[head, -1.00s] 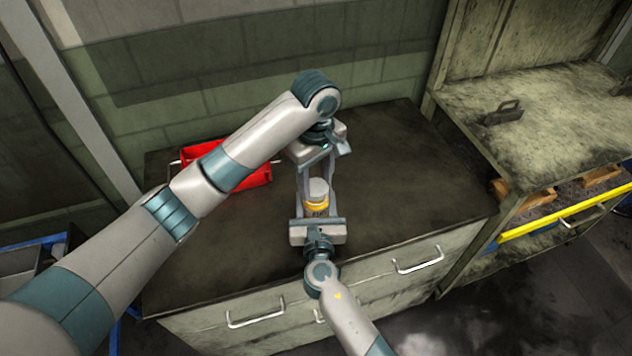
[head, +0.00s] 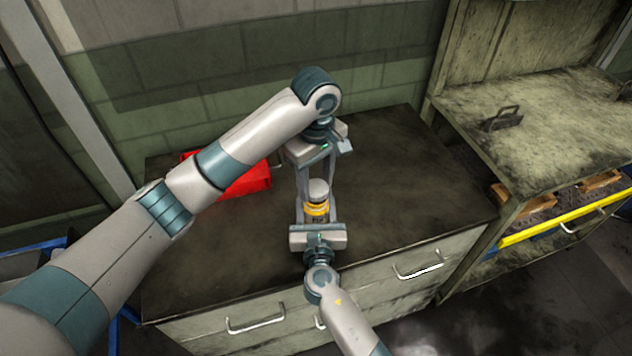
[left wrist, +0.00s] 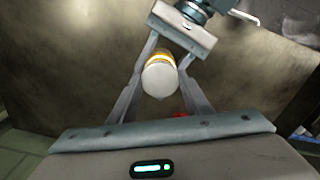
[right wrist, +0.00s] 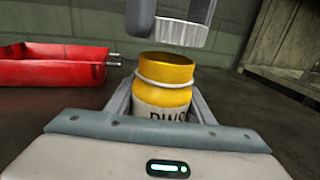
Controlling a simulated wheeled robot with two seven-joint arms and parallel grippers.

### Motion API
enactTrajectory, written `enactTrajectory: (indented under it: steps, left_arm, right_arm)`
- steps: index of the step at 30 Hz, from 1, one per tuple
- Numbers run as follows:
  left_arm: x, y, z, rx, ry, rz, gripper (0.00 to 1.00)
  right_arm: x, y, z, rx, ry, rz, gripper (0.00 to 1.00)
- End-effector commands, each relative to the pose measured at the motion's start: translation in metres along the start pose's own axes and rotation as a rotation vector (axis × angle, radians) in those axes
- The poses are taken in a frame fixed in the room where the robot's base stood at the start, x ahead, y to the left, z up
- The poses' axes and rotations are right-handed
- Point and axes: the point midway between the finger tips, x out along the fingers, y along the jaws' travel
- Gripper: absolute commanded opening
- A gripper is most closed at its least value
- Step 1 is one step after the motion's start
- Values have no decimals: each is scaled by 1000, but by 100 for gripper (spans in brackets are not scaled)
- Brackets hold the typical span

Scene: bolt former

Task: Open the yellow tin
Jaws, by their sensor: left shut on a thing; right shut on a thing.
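The yellow tin (head: 316,212) stands upright in the head view, with a dark-lettered pale label. My right gripper (right wrist: 160,103) is shut around its body from the near side. The tin's yellow neck and rim (right wrist: 165,68) show in the right wrist view. My left gripper (head: 318,189) reaches down from the far side and is shut on the grey-white lid (left wrist: 160,80). In the right wrist view the lid (right wrist: 183,33) sits just above and behind the rim and looks apart from it. The tin's base is hidden.
A red tray (head: 240,182) lies on the dark worktop (head: 420,190), behind my left arm; it also shows in the right wrist view (right wrist: 50,68). A wooden shelf unit (head: 550,115) with a black handle stands at the right. The worktop to the right of the tin is clear.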

Motion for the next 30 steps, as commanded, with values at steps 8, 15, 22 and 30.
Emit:
enactTrajectory:
  steps: [8,15,22,30]
  left_arm:
    - [-28,1,-1,1,3,2,17]
    - [-38,0,0,-1,1,0,17]
    - [-38,0,0,-1,0,0,17]
    - [-38,0,0,0,0,0,17]
  right_arm:
    - [0,0,0,1,1,1,0]
    - [0,0,0,0,1,1,0]
    - [0,0,0,0,1,1,62]
    - [0,0,0,0,0,0,70]
